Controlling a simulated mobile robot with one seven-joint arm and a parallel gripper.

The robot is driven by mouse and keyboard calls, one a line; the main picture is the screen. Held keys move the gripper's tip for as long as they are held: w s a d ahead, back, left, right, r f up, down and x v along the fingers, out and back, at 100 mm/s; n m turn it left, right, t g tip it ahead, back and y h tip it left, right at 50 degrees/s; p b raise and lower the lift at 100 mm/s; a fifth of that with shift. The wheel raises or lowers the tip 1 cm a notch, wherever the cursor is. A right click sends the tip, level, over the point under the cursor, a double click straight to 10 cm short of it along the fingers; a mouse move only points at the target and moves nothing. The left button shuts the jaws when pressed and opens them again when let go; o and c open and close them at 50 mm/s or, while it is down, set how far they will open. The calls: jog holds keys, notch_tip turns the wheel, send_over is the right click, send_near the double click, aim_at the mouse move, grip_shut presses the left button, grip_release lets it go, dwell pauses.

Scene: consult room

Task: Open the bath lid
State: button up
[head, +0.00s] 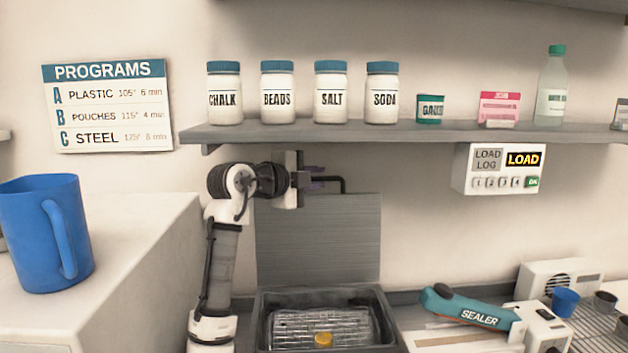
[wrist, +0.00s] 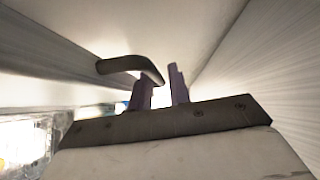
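The bath (head: 262,318) is a dark grey basin at the bottom middle of the head view, with a metal rack and a yellow item inside. Its grey lid (head: 318,245) stands upright behind it, so the basin is uncovered. A black bent handle (head: 343,184) is at the lid's top edge; it also shows in the wrist view (wrist: 125,64). My gripper (head: 321,178) is at the top of the lid, beside the handle. In the wrist view its purple fingers (wrist: 161,88) are apart, with the handle's bent end close to the left finger. Whether they touch is unclear.
A shelf (head: 410,131) with several jars runs just above my arm. A control box (head: 499,168) hangs under it at right. A teal sealer (head: 470,307) lies right of the bath. A blue mug (head: 25,235) stands on the left white block (head: 130,240).

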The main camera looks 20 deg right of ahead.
jog(key=o, duration=0.4)
jog(key=shift+w+r, duration=0.1)
jog(key=shift+r, duration=0.5)
jog(key=shift+f, duration=0.1)
jog(key=shift+a+f, duration=0.1)
jog(key=shift+f, duration=0.05)
